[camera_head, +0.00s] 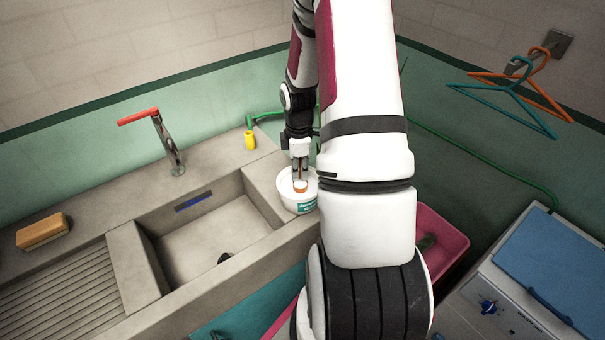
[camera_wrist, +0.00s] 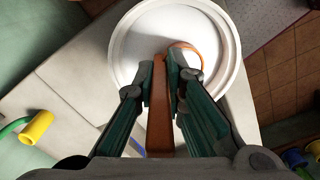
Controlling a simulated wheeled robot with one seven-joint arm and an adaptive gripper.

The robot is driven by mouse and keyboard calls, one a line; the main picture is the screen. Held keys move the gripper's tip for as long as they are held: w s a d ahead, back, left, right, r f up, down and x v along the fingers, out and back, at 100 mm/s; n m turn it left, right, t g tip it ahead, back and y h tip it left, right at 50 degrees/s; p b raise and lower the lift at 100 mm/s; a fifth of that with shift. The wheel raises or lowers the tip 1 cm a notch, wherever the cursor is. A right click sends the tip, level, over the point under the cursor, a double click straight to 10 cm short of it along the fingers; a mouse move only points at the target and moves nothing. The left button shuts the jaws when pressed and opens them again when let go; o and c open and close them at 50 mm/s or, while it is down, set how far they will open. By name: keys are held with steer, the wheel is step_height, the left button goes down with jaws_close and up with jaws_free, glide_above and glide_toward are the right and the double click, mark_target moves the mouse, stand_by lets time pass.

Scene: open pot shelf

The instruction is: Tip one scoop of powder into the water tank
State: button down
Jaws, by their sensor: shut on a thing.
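A round white tub (camera_head: 296,203) with a green label stands on the sink counter, right of the basin. In the wrist view the open tub (camera_wrist: 122,60) shows a white inside. My gripper (camera_head: 300,174) points down over the tub. In the wrist view my gripper (camera_wrist: 162,80) is shut on the brown-orange handle of a scoop (camera_wrist: 160,120). The scoop's orange rim (camera_wrist: 200,50) shows within the tub's outline, with white inside it. I cannot tell how deep it sits or how full it is. Which thing is the water tank is unclear; a white appliance (camera_head: 510,315) with a blue lid (camera_head: 560,265) stands at right.
The sink basin (camera_head: 205,245), with a red-handled tap (camera_head: 165,145), lies left of the tub. A yellow hose end (camera_head: 250,140) lies behind. A pink bin (camera_head: 452,240) is partly hidden by my arm. Hangers (camera_head: 515,100) hang on the right wall.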

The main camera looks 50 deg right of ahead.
steer(key=shift+r+p, duration=1.45)
steer(key=shift+r, duration=1.7)
steer(key=shift+w, duration=0.1)
